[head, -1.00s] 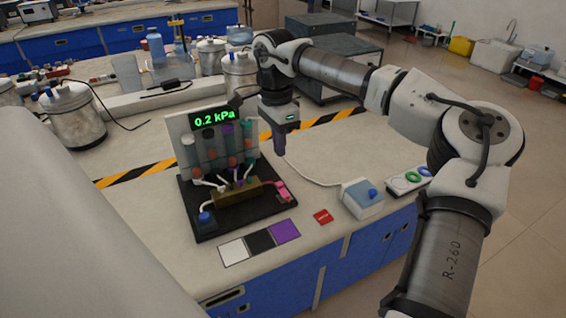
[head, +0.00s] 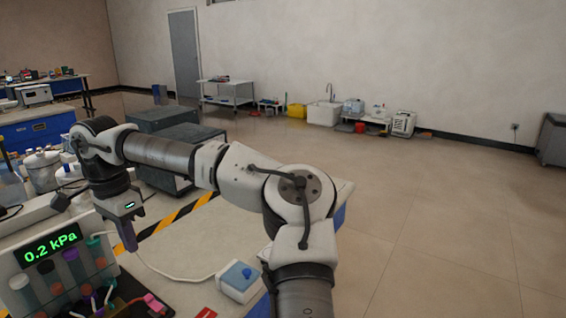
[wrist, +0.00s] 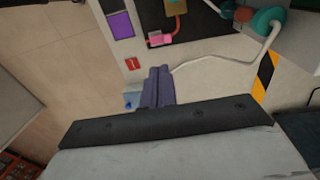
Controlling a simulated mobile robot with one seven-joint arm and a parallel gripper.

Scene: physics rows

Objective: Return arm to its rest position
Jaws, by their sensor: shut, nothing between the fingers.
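My gripper (head: 128,238) is shut and empty, its purple-grey fingers pointing down above the bench at the left of the head view. In the wrist view the shut fingers (wrist: 158,78) show in the middle. My arm reaches from the lower middle across to the left, bent at the elbow. The gripper hangs just right of the rack with the display (head: 52,243), which reads 0.2 kPa. It appears apart from the rack and the bench.
A blue-and-white box with a blue button (head: 238,278) sits on the bench right of the gripper. A pink part (head: 153,303) lies on the rack's base. Grey cabinets (head: 165,118) stand behind the arm. Open floor (head: 440,220) fills the right.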

